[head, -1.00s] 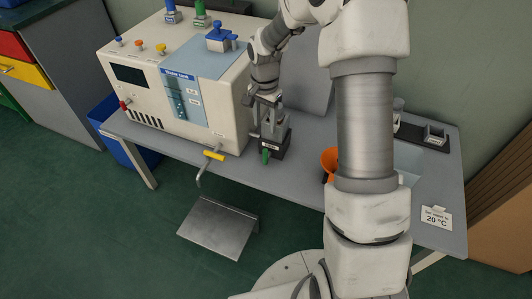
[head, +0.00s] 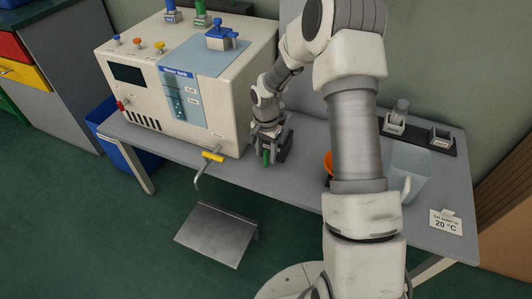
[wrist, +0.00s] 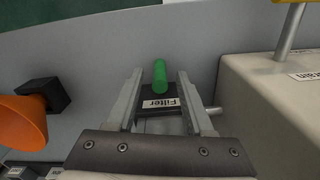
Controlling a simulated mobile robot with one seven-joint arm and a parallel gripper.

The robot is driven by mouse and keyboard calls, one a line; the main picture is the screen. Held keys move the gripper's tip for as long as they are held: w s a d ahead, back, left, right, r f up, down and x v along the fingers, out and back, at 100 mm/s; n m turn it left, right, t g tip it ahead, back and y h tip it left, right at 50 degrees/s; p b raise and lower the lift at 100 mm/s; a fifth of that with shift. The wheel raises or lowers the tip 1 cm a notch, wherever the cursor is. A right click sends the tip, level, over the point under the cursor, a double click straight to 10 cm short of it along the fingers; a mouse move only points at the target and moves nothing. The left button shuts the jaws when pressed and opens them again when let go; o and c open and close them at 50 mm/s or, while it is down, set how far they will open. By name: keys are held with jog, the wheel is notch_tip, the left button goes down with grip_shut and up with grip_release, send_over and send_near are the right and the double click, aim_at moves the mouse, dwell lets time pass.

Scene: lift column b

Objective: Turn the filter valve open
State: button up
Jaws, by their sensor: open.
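The filter valve has a green handle (wrist: 160,76) on a dark block labelled "Filter" (wrist: 157,103). In the head view its green handle (head: 266,157) shows at the table's front, beside the white machine. My gripper (wrist: 160,80) is open, with one finger on each side of the green handle; gaps show on both sides in the wrist view. In the head view my gripper (head: 274,143) is low over the valve and hides part of its block.
The white machine (head: 218,140) stands close left of the gripper, with a yellow-handled drain tap (head: 212,156) at its front. An orange funnel (wrist: 20,125) is nearby. A clear pitcher (head: 408,172) and a "20 °C" sign (head: 445,222) are at the right.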

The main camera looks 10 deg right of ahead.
grip_shut()
jog(key=shift+s+d, duration=0.1)
jog(key=shift+d, duration=0.05)
jog(key=shift+s+d+t+y+p, duration=0.35)
jog(key=shift+t+y+p, duration=0.25)
jog(key=shift+y, duration=0.3)
jog(key=shift+s+d+f+t+y+p, duration=0.15)
jog(key=shift+d+t+y, duration=0.15)
jog(key=shift+t+y, duration=0.15)
jog(key=shift+s+d+f+t+y+p, duration=0.15)
jog(key=shift+d+t+y, duration=0.15)
jog(key=shift+y, duration=0.25)
jog(key=shift+s+d+f+t+y, duration=0.15)
jog(key=shift+d+t+y, duration=0.05)
jog(key=shift+t+y, duration=0.25)
jog(key=shift+s+d+f+t+y, duration=0.15)
jog(key=shift+t+y, duration=0.15)
jog(key=shift+y, duration=0.25)
jog(key=shift+s+d+f+t+y+b, duration=0.15)
jog(key=shift+d+f+t+y+b, duration=0.1)
jog(key=shift+t+y+b, duration=0.3)
jog(key=shift+s+d+f+t+y+b, duration=0.1)
jog(key=shift+f+t+y+b, duration=0.2)
jog(key=shift+y, duration=0.35)
